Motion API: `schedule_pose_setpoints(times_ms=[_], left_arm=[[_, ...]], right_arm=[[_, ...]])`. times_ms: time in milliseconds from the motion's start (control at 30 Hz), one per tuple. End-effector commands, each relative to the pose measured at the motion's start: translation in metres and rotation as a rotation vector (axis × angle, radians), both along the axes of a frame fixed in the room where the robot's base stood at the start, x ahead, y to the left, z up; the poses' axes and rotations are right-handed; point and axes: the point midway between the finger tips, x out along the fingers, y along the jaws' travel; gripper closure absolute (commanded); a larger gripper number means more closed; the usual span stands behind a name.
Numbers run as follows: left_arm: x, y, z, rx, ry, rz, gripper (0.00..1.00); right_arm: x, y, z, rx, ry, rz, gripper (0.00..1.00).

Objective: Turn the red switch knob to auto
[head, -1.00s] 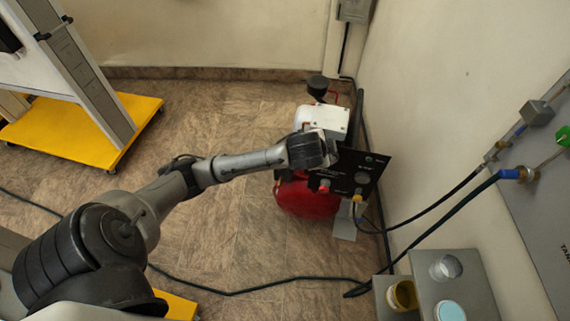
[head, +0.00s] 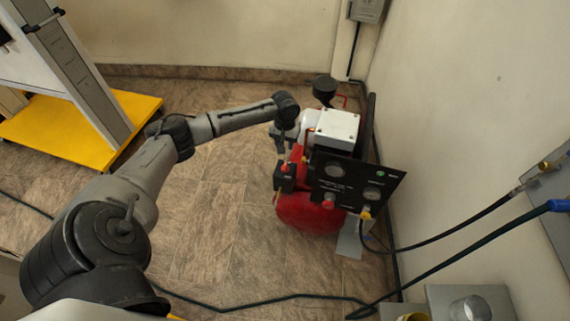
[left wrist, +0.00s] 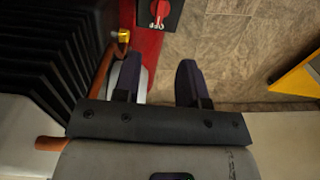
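The red switch knob (head: 287,168) is on a small black box (head: 285,181) at the left side of the red compressor tank (head: 305,213). In the left wrist view the red knob (left wrist: 160,12) shows at the top edge, partly cut off, beyond the fingertips. My left gripper (head: 283,139) hangs from the arm's end just behind and above the switch box in the head view. In the left wrist view its two fingers (left wrist: 160,82) are apart with nothing between them. My right gripper is not in view.
A black gauge panel (head: 352,184) with a red button stands right of the switch box. A white box (head: 336,124) sits on the compressor behind it. Hoses run to the right wall. Open floor (head: 215,220) lies to the left. A yellow-based stand (head: 85,135) is at left.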

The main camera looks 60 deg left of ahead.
Motion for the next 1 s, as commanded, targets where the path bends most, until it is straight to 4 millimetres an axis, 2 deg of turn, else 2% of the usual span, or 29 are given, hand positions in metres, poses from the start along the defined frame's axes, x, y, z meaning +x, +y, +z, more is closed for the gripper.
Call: schedule_pose_setpoints(times_ms=[300, 500, 733, 1000], left_arm=[[-0.001, -0.001, -0.062, 0.001, 0.004, -0.002, 0.62], [0.000, -0.001, -0.095, 0.000, 0.003, -0.003, 0.62], [0.000, 0.000, -0.120, 0.001, 0.001, -0.003, 0.62], [0.000, -0.001, -0.129, 0.001, 0.001, -0.004, 0.62]], right_arm=[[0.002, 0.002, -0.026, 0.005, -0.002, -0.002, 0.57], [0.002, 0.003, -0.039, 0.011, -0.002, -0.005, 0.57], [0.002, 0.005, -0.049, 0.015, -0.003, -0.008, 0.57], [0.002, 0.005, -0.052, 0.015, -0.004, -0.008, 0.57]])
